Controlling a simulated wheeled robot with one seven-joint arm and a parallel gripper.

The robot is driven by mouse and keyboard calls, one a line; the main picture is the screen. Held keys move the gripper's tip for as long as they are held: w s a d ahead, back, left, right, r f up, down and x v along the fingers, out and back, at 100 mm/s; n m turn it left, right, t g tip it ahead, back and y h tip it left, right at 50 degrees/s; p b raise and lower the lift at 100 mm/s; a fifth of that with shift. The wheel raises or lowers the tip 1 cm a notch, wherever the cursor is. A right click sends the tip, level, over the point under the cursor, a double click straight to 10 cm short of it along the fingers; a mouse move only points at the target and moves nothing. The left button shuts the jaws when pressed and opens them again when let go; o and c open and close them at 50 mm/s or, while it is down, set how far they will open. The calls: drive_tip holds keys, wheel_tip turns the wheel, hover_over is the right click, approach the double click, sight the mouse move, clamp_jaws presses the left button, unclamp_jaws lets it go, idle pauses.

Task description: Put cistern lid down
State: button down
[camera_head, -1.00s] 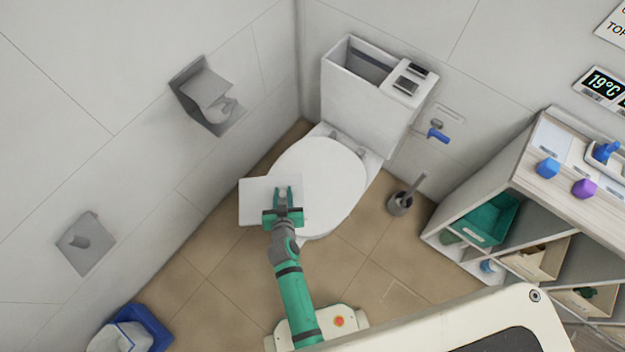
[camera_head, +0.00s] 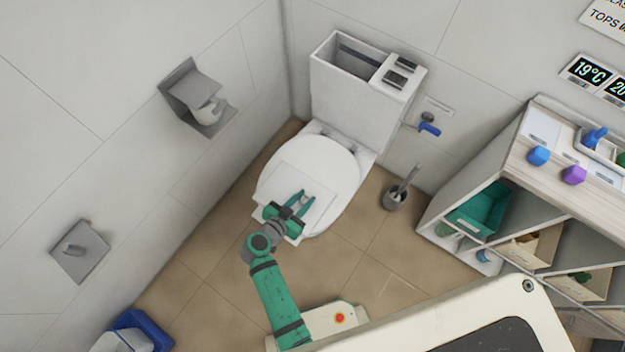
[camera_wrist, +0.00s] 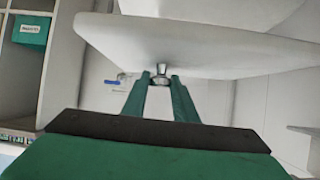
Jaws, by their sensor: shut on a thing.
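The cistern lid (camera_head: 318,206) is a white, flat, roughly rectangular plate. In the head view it lies over the front part of the closed toilet seat cover (camera_head: 335,157); I cannot tell whether it touches. My gripper (camera_head: 302,196) is shut on a small metal knob of the lid. In the wrist view, the fingertips (camera_wrist: 160,78) hold the knob (camera_wrist: 160,69), and the pale slab of the lid (camera_wrist: 195,45) spans the upper picture, slightly tilted. The cistern (camera_head: 348,105) is open on its left side, with a button panel on its right part.
A toilet brush (camera_head: 396,198) stands on the floor right of the toilet. A shelf unit (camera_head: 527,130) with boxes and bottles is at the right. Paper holders (camera_head: 200,97) are on the left wall, and a blue bin (camera_head: 150,325) is at lower left. Some floor between is clear.

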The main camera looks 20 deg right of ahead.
sight(313, 182)
drive_tip(key=w+d+f, duration=0.1)
drive_tip(key=w, duration=0.1)
drive_tip(key=w+d+f, duration=0.1)
drive_tip(key=w+d, duration=0.1)
drive_tip(key=w+d+f, duration=0.1)
drive_tip(key=w+d, duration=0.1)
drive_tip(key=shift+w, duration=0.1)
drive_tip(key=w+f, duration=0.1)
drive_tip(key=w+d+f, duration=0.1)
drive_tip(key=f, duration=0.1)
drive_tip(key=w+d+f, duration=0.1)
drive_tip(key=shift+d+f, duration=0.15)
drive_tip(key=shift+f, duration=0.2)
drive_tip(key=shift+w+d+f, duration=0.4)
drive_tip(key=shift+w+f, duration=0.15)
drive_tip(key=shift+f, duration=0.2)
wheel_tip(313, 182, down, 3)
drive_tip(key=shift+w+r, duration=0.1)
drive_tip(key=shift+r, duration=0.05)
drive_tip(key=shift+a+f, duration=0.1)
drive_tip(key=shift+f, duration=0.2)
drive_tip(key=c, duration=1.4)
unclamp_jaws()
drive_tip(key=shift+s, duration=0.25)
